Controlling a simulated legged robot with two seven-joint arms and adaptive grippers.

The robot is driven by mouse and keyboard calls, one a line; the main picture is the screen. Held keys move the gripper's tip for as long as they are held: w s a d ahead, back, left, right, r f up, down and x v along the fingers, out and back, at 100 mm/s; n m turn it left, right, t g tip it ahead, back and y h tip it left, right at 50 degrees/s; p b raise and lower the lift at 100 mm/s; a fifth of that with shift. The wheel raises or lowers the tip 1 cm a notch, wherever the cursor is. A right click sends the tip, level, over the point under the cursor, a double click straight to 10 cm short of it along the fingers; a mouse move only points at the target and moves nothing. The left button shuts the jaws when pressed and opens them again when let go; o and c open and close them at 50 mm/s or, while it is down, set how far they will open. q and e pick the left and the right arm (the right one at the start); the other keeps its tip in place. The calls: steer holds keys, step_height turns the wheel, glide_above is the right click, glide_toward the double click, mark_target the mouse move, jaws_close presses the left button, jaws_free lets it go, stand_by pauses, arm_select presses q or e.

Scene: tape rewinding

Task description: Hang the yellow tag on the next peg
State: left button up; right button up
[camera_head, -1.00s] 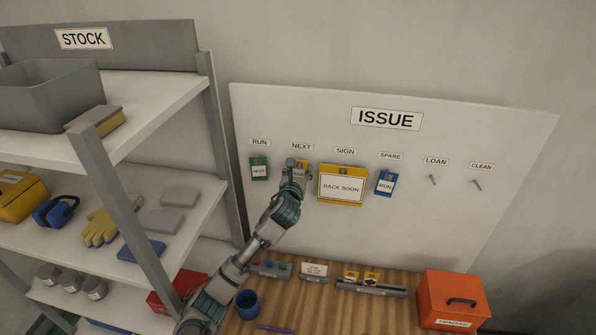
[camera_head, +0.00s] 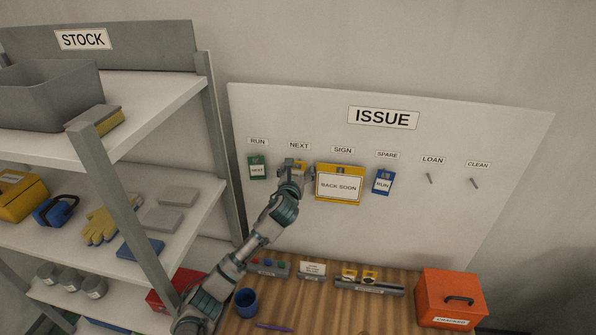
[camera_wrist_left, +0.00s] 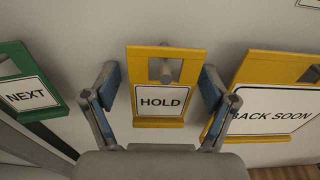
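The yellow tag (camera_wrist_left: 159,122), marked HOLD, hangs in the middle of the left wrist view. A grey peg (camera_wrist_left: 166,70) shows through the opening in its top. In the head view the tag sits under the NEXT label (camera_head: 299,145), mostly hidden by my gripper. My left gripper (camera_head: 295,168) is at that peg. In the left wrist view its two fingers (camera_wrist_left: 158,95) stand apart, one on each side of the tag, with a visible gap to each edge. My right gripper is in neither view.
A green tag (camera_head: 257,168) hangs at RUN on the left. The large yellow BACK SOON sign (camera_head: 339,200) hangs close on the right, near my right-hand finger. A blue tag (camera_head: 383,182) hangs at SPARE. The LOAN peg (camera_head: 429,178) and CLEAN peg (camera_head: 474,183) are bare.

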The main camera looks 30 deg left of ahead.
mark_target(298, 142)
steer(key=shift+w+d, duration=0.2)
arm_select(q)
steer(key=shift+s, duration=0.1)
steer(key=shift+d+r, duration=0.1)
steer(key=shift+r, duration=0.05)
steer(key=r, duration=0.9)
steer(key=shift+a+r, duration=0.2)
steer(key=shift+r, duration=0.1)
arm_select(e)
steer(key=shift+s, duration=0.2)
arm_select(q)
steer(key=shift+f, duration=0.1)
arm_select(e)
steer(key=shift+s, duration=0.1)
